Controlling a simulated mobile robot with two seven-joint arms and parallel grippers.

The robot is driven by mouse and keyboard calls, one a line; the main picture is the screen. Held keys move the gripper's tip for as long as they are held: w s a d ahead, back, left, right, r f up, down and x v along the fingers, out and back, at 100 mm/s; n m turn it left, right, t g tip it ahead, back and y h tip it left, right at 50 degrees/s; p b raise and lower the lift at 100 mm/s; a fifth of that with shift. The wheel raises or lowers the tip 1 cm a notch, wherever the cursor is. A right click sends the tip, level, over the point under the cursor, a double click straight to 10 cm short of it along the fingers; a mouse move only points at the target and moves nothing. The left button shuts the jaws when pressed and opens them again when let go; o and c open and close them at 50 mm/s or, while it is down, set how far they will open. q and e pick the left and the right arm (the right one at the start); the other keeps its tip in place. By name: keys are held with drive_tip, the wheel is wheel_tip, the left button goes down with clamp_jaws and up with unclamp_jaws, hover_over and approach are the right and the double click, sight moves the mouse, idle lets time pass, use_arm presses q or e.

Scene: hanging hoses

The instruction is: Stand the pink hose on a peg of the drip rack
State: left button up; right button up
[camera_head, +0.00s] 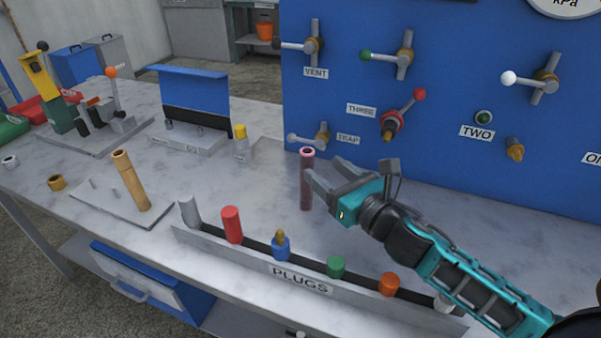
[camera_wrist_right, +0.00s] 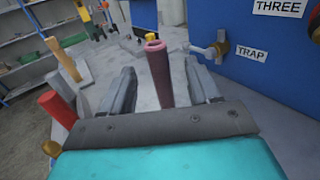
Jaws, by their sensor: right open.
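The pink hose (camera_head: 306,185) is upright near the foot of the blue panel, its open top end showing. I cannot tell what bears its lower end. My right gripper (camera_head: 324,178) is open, its fingers pointing at the hose. In the right wrist view the pink hose (camera_wrist_right: 160,75) shows between the two spread fingers, with gaps on both sides. The drip rack looks to be the pale plate (camera_head: 108,200) at the left, with short bare pegs and a tan hose (camera_head: 131,182) standing on it, slightly tilted. My left gripper is not in view.
A plug rack (camera_head: 245,257) with several coloured plugs runs along the front of the bench, below the gripper. The TRAP valve (camera_head: 322,136) juts from the panel behind the hose. A blue-backed stand (camera_head: 195,95) is farther back. Bench between hose and pale plate is mostly clear.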

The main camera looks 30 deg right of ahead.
sight(311, 162)
drive_tip(key=shift+w+a, duration=0.25)
drive_tip(key=shift+w, duration=0.85)
drive_tip(key=shift+w+a, duration=0.2)
drive_tip(key=shift+w, duration=0.95)
drive_tip(key=shift+w+a, duration=0.25)
drive_tip(key=shift+w, duration=0.85)
drive_tip(key=shift+c, duration=0.3)
clamp_jaws()
